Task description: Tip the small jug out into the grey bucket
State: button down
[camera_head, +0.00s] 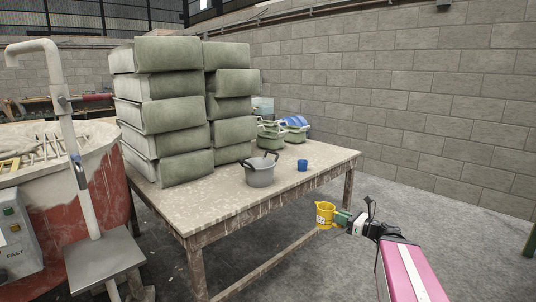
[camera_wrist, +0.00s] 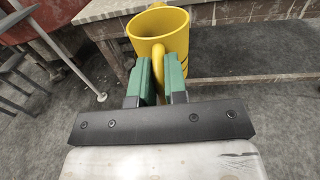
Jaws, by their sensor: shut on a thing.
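The small jug is yellow (camera_head: 325,214) and hangs in the air off the table's front right side, below the tabletop's height in the head view. It looks roughly upright. In the wrist view the yellow jug (camera_wrist: 161,28) shows its open mouth, and I cannot see any contents. My gripper (camera_head: 342,217) is shut on the jug's handle, with its green fingers (camera_wrist: 160,80) on both sides of it. The grey bucket (camera_head: 260,175) stands upright on the table near its front edge, up and left of the jug, with dark handles at its rim.
The worn table (camera_head: 225,208) also bears a small blue cup (camera_head: 302,165) right of the bucket. Tall stacks of green-grey blocks (camera_head: 180,115) stand behind the bucket. Green and blue containers (camera_head: 290,125) sit at the back. The tabletop's right front part is clear.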

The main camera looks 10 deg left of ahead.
aim_at(259, 171)
jog(key=i+l, duration=0.7)
jog(key=i, duration=0.2)
